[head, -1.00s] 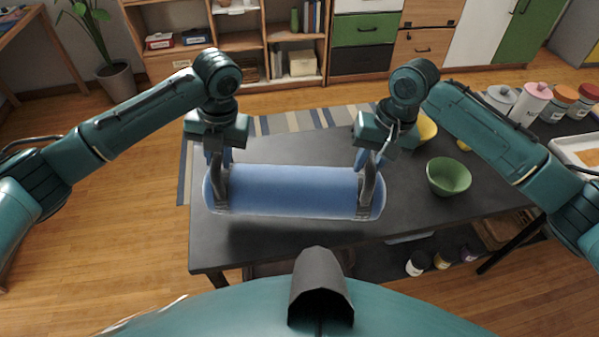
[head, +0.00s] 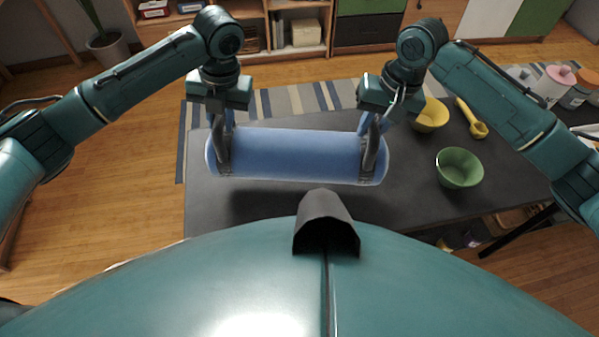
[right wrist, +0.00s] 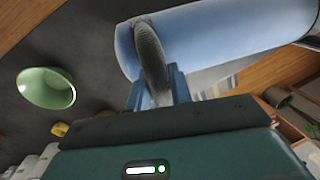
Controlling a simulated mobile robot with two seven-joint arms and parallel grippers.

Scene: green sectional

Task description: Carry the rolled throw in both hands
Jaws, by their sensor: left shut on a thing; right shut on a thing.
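The rolled throw (head: 295,154) is a blue roll lying level across the head view, above the dark table. My left gripper (head: 222,160) is shut on its left end. My right gripper (head: 371,163) is shut on its right end. A dark shadow lies on the table below the roll, and the roll appears raised off the surface.
On the dark table (head: 285,208), a green bowl (head: 459,168), a yellow bowl (head: 431,115) and a yellow scoop-like thing (head: 473,120) stand right of the roll. Jars, one with a pink lid (head: 561,76), stand further right. A striped rug (head: 290,100) and shelves lie beyond.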

